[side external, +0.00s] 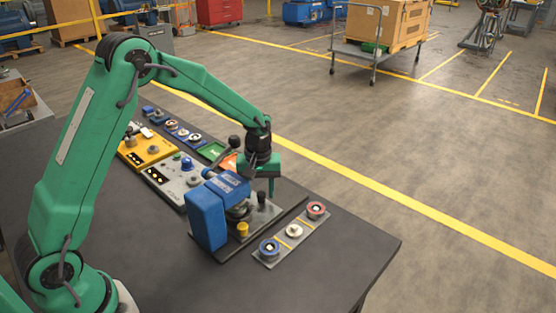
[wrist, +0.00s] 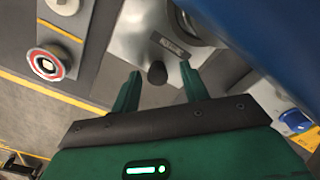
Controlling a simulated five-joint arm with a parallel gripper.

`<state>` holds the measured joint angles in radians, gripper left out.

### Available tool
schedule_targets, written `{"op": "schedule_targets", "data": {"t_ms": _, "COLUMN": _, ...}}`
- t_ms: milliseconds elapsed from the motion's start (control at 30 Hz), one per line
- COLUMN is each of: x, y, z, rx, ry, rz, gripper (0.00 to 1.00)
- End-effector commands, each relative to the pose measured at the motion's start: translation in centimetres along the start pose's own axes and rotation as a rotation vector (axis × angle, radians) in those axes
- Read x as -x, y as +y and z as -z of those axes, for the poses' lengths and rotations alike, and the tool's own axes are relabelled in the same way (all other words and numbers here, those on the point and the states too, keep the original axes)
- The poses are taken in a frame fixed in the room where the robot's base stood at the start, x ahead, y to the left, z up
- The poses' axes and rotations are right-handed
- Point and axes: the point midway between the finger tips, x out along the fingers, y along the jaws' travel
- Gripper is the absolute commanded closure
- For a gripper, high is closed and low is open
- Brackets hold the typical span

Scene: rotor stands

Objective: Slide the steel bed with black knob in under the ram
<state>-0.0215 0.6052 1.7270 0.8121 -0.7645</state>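The steel bed (wrist: 140,40) is a grey metal plate with a small label, seen in the wrist view. Its black knob (wrist: 157,73) stands at the near edge. My gripper (wrist: 160,70) is open, with one green fingertip on each side of the knob and a gap visible on both sides. Whether the fingers are level with the knob in height I cannot tell. A round steel part (wrist: 200,20) sits on the bed, partly cut off. The blue press (side external: 207,215) stands beside the bed in the side view; its ram is mostly hidden by its blue body and my gripper (side external: 262,183).
A grey strip (side external: 281,244) with blue, white and red-ringed (side external: 316,209) rotors lies right of the press. A yellow cylinder (side external: 242,230) stands at its front. Grey (side external: 176,180) and yellow (side external: 146,150) panels lie behind. The table's right front is clear.

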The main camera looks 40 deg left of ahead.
Motion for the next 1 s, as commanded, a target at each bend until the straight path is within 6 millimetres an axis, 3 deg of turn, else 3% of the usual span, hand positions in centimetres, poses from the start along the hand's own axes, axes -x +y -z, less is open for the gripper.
{"op": "schedule_targets", "data": {"t_ms": 367, "x": 1.1, "y": 0.1, "z": 0.1, "rx": 0.0, "ry": 0.002, "rz": -0.002, "gripper": 0.55}}
{"op": "schedule_targets", "data": {"t_ms": 800, "x": 6.4, "y": 0.1, "z": 0.0, "rx": 0.0, "ry": 0.002, "rz": -0.002, "gripper": 0.55}}
{"op": "schedule_targets", "data": {"t_ms": 1000, "x": 7.7, "y": 0.0, "z": 0.0, "rx": 0.0, "ry": 0.001, "rz": -0.001, "gripper": 0.55}}
